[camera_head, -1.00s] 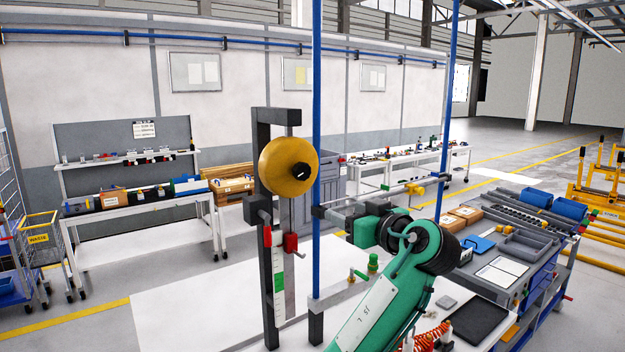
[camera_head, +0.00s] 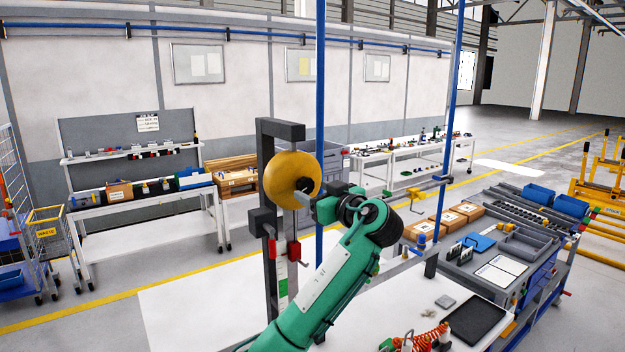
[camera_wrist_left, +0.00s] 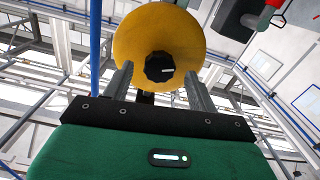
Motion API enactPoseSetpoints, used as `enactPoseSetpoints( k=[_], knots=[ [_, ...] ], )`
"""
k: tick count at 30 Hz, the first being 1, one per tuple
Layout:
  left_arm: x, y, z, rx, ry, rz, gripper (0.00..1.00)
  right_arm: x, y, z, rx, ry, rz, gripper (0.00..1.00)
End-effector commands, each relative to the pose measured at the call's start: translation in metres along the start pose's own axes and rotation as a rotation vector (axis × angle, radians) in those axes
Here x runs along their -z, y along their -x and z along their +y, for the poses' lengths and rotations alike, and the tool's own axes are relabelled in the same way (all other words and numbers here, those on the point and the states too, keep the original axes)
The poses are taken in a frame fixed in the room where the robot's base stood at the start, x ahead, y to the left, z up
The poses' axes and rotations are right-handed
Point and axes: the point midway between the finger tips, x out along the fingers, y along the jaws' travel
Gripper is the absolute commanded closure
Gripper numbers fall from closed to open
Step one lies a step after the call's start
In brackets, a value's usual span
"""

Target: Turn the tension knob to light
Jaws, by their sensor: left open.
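A black tension knob (camera_head: 304,185) sits at the centre of a yellow disc (camera_head: 285,172) on a dark grey stand (camera_head: 265,150). My left gripper (camera_head: 303,197) is open at the disc's front. In the left wrist view its two grey fingers (camera_wrist_left: 160,76) stand on either side of the knob, with gaps showing; I cannot tell whether the tips reach beside it in depth. My right gripper is not in view.
Red clamp parts (camera_head: 293,251) hang on the stand below the disc. A blue post (camera_head: 320,90) rises close behind my gripper. A grey workbench (camera_head: 470,262) with boxes and trays stands to the right. The white surface (camera_head: 200,305) left of the stand is clear.

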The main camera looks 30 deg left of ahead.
Motion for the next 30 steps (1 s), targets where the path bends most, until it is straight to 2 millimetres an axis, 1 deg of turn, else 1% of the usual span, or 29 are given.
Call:
enactPoseSetpoints(
  k=[1, 6, 15, 17, 18, 22, 23, 27, 30],
  knots=[
    [0.003, -0.006, 0.0, 0.001, -0.002, 0.001, 0.41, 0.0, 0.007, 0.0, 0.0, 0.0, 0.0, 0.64],
    [0.0, -0.016, 0.0, 0.0, -0.001, -0.001, 0.41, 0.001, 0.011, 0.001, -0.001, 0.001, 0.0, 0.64],
    [-0.001, -0.018, 0.0, 0.0, 0.0, -0.001, 0.41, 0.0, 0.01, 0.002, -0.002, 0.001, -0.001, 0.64],
    [-0.001, -0.018, 0.0, 0.0, 0.0, -0.001, 0.51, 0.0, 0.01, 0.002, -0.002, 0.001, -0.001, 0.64],
    [-0.001, -0.018, 0.0, 0.0, 0.0, 0.0, 0.59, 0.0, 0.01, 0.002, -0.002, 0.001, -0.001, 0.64],
    [-0.001, -0.018, 0.0, 0.0, 0.0, 0.0, 0.84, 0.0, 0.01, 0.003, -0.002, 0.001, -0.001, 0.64],
    [-0.001, -0.018, 0.0, 0.0, 0.0, 0.0, 0.86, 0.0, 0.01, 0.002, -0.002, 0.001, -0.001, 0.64],
    [-0.001, -0.018, 0.0, 0.0, 0.003, 0.0, 0.86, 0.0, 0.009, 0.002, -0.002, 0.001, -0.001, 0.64],
    [-0.003, -0.017, 0.0, 0.0, 0.014, 0.0, 0.86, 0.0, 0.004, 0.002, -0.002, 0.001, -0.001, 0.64]
  ],
)
